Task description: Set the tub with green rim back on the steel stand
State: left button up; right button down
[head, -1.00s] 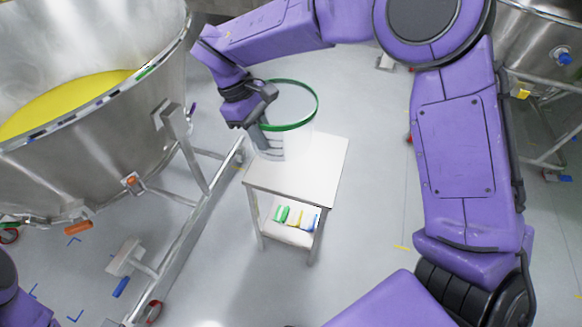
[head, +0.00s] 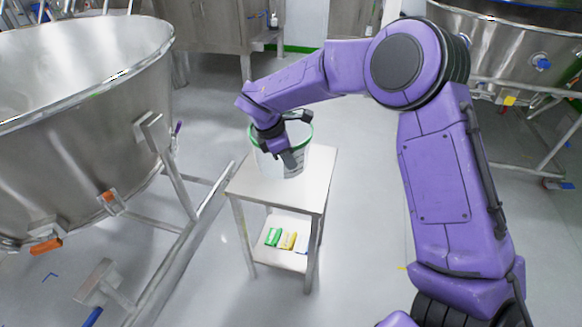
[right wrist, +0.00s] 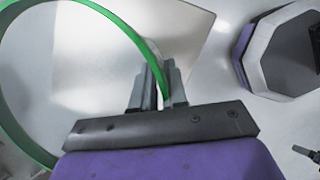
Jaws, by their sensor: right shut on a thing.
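The tub with green rim (head: 267,164) is clear-walled and upright over the back part of the steel stand's top (head: 308,188). My right gripper (head: 290,160) is shut on the tub's rim and wall, reaching down from above. The right wrist view shows the green rim (right wrist: 20,130) running between the fingers (right wrist: 160,88), with the pale stand top (right wrist: 190,40) below. I cannot tell whether the tub's base touches the stand. The arm and gripper hide part of the tub. My left gripper is not in view.
A large steel vessel (head: 80,140) on a wheeled frame stands left of the stand. Another steel vessel (head: 500,45) is at the right back. The stand's lower shelf (head: 270,257) holds small green and yellow items. The front of the stand top is clear.

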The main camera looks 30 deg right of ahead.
aim_at(294, 173)
jog(key=x, duration=0.2)
jog(key=w+x, duration=0.1)
jog(key=x, duration=0.1)
jog(key=shift+a+f, duration=0.1)
jog(key=shift+f, duration=0.35)
jog(key=shift+s+f, duration=0.1)
jog(key=shift+s, duration=0.05)
jog(key=c, duration=1.1)
grip_release()
jog(key=shift+c, duration=0.2)
jog(key=shift+r, duration=0.4)
jog(key=v, duration=1.1)
jog(key=shift+a+r, duration=0.2)
jog(key=shift+r, duration=0.05)
